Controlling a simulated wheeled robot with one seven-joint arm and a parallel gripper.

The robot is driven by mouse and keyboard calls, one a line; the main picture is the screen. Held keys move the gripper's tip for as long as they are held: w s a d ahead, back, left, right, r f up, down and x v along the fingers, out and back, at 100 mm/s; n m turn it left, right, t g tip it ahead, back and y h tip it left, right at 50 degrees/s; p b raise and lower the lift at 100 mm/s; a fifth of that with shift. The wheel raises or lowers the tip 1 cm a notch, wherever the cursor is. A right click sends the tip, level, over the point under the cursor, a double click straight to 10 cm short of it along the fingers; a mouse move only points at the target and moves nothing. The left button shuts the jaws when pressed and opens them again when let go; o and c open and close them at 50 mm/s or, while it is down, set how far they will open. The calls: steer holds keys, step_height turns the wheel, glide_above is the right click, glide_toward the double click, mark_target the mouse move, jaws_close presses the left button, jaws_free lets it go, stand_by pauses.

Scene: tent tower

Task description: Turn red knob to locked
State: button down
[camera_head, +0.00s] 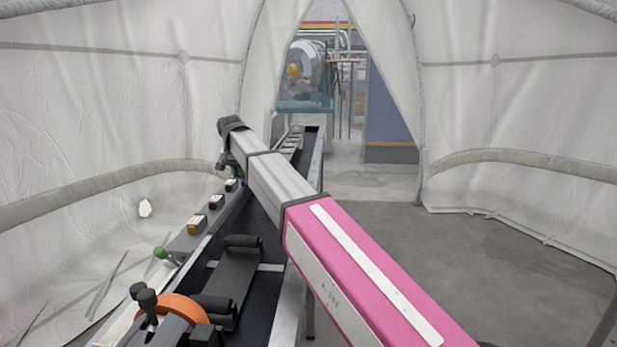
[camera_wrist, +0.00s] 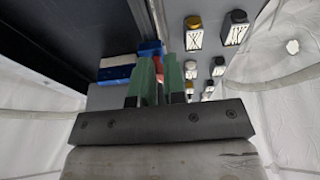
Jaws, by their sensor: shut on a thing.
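My gripper (camera_wrist: 160,62) shows in the wrist view with two green fingers. A red knob (camera_wrist: 158,69) shows as a small red patch between the fingers, which are shut on it. Most of the knob is hidden by the fingers, so its turn angle and any locked mark cannot be read. In the head view my arm reaches forward over the bench, and the red knob cannot be made out there.
Several labelled boxes (camera_wrist: 194,39) stand to the right. In the head view, the long bench has an orange wheel (camera_head: 172,308) and a green knob (camera_head: 160,252); grey floor lies clear at right.

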steer(key=shift+s+a+f, duration=0.15)
steer(key=shift+s+f, duration=0.2)
steer(key=shift+f, duration=0.1)
steer(key=shift+r, duration=0.1)
step_height(320, 180, up, 6)
stand_by(0.3)
steer(key=shift+w+r, duration=0.1)
steer(key=shift+w, duration=0.05)
steer(key=shift+w+d+f, duration=0.1)
steer(key=shift+d+f, duration=0.15)
steer(key=shift+f, duration=0.65)
steer(key=shift+d+f, duration=0.3)
steer(key=shift+f, duration=0.6)
steer(key=shift+w+d+f, duration=0.1)
steer(key=shift+d+f, duration=0.15)
steer(key=shift+f, duration=0.65)
steer(key=shift+s+f, duration=0.15)
steer(key=shift+f, duration=0.25)
